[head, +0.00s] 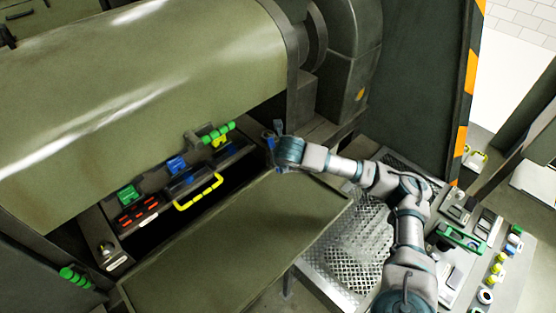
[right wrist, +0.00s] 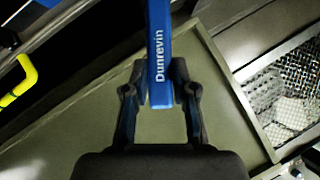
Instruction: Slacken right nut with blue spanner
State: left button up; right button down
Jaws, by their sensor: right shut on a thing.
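My right gripper (head: 279,132) is at the right end of the machine's opening, below the big olive cylinder. In the right wrist view its fingers (right wrist: 158,82) are shut on the blue spanner (right wrist: 159,45), a blue bar marked "Dunrevin" that runs up out of the picture. The spanner's far end is out of that view. In the head view only a little blue shows beside the gripper (head: 270,144). I cannot make out the right nut; the arm and gripper cover that area. A grey knob-like fitting (head: 107,248) shows at the opening's left end. My left gripper is not in view.
A yellow handle (head: 200,193) and green handle (head: 218,132) stand in the opening; the yellow one also shows in the wrist view (right wrist: 18,80). A flat olive panel (head: 240,235) lies in front. A control panel (head: 480,250) stands at lower right, beside metal tread plate (head: 345,240).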

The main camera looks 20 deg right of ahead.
jog(key=shift+d, duration=0.1)
jog(key=shift+s+d+f+n+y+b, duration=0.1)
jog(key=shift+d+n+y+b, duration=0.2)
jog(key=shift+d+n+b, duration=0.5)
jog(key=shift+d+b, duration=0.05)
jog(key=shift+d, duration=0.05)
jog(key=shift+r, duration=0.2)
jog(key=shift+d+n+y+b, duration=0.7)
jog(key=shift+d+n, duration=0.1)
jog(key=shift+d, duration=0.2)
